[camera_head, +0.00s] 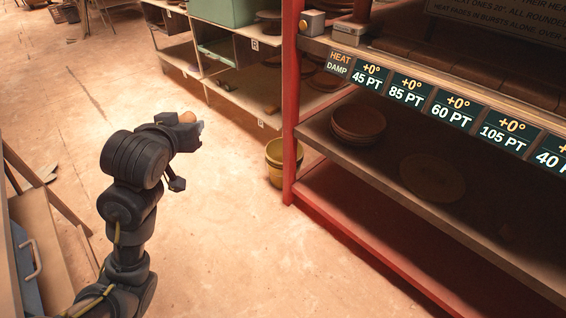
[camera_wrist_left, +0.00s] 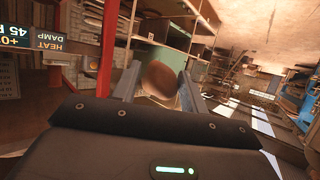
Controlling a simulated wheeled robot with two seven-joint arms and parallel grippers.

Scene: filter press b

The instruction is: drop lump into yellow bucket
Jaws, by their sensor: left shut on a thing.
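My left gripper (camera_head: 194,132) is at centre left in the head view, raised above the floor. It is shut on a rounded orange-brown lump (camera_head: 187,117), whose top shows over the gripper. In the left wrist view the lump (camera_wrist_left: 160,78) sits between the two fingers of the left gripper (camera_wrist_left: 160,88). The yellow bucket (camera_head: 273,173) stands on the floor to the right of and lower than the gripper, beside a red post. The post hides part of its right side. The gripper is apart from the bucket. My right gripper is not in view.
A red-framed rack (camera_head: 292,100) with stacked round plates (camera_head: 358,122) and a row of point labels fills the right. Pale shelves (camera_head: 235,80) stand behind the bucket. Open floor (camera_head: 225,240) lies between my left arm and the rack. A wooden frame stands at lower left.

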